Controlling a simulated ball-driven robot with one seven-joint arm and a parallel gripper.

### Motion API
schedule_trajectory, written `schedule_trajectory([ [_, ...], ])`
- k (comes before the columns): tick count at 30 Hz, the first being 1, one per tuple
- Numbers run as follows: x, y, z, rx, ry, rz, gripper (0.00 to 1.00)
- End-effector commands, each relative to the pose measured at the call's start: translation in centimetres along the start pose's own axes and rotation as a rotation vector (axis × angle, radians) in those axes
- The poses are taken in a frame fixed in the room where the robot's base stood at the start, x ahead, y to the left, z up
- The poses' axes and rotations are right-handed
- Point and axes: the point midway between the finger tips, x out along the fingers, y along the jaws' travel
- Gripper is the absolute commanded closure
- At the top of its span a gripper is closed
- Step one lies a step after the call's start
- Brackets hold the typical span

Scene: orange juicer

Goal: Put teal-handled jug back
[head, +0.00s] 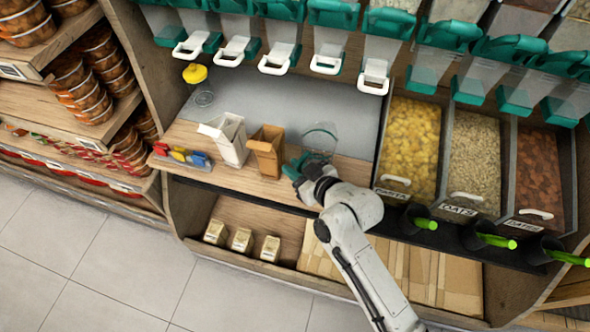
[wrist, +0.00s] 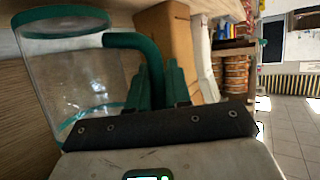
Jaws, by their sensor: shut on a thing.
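The clear jug (head: 320,140) with a teal rim and teal handle is at the wooden counter, just right of the brown box. In the wrist view the jug (wrist: 72,75) fills the left side, its handle (wrist: 125,41) pointing right toward my fingers. My gripper (head: 298,166) is at the jug's front left side. In the wrist view my gripper (wrist: 162,75) is shut on the handle, with a teal finger on each side. The jug's lower part is partly hidden by my gripper's body. I cannot tell whether its base touches the counter.
A brown box (head: 267,151) and a white box (head: 227,140) stand close left of the jug. Colourful scoops (head: 182,155) lie at the counter's left. A yellow-topped glass jar (head: 203,92) stands behind. Dispensers (head: 328,55) hang above; a pasta bin (head: 408,140) is to the right.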

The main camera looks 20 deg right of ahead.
Motion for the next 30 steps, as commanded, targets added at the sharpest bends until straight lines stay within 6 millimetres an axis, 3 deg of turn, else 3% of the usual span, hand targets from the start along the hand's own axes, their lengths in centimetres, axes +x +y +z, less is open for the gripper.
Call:
schedule_trajectory([
  [14,0.44,0.01,1.11,-0.001,0.002,0.001,1.0],
  [15,0.42,0.01,1.06,-0.001,0.001,0.001,0.8],
  [22,0.39,0.01,1.01,0.0,0.001,0.001,0.58],
  [30,0.35,0.0,0.89,0.0,0.001,0.001,0.56],
])
